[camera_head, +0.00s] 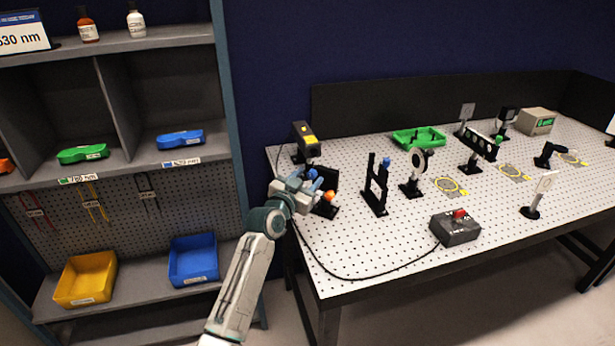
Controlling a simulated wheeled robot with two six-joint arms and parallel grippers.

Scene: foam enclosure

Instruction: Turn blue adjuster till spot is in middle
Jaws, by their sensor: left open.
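My left gripper (311,187) is open at the near left end of the optical table, right at a small black mirror mount. The mount has a blue adjuster (312,174) at its top and an orange adjuster (329,196) lower down on its right. The gripper's fingers are beside the blue adjuster; I cannot tell whether they touch it. The gripper hides part of the mount. No light spot can be made out on the white card (545,184) or elsewhere. My right gripper is not in view.
A black box with a yellow label (305,139) stands just behind the mount, and a black post frame (377,186) to its right. A grey control box with a red button (456,227) sits near the front edge, its cable running left. A shelf unit (135,142) stands left.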

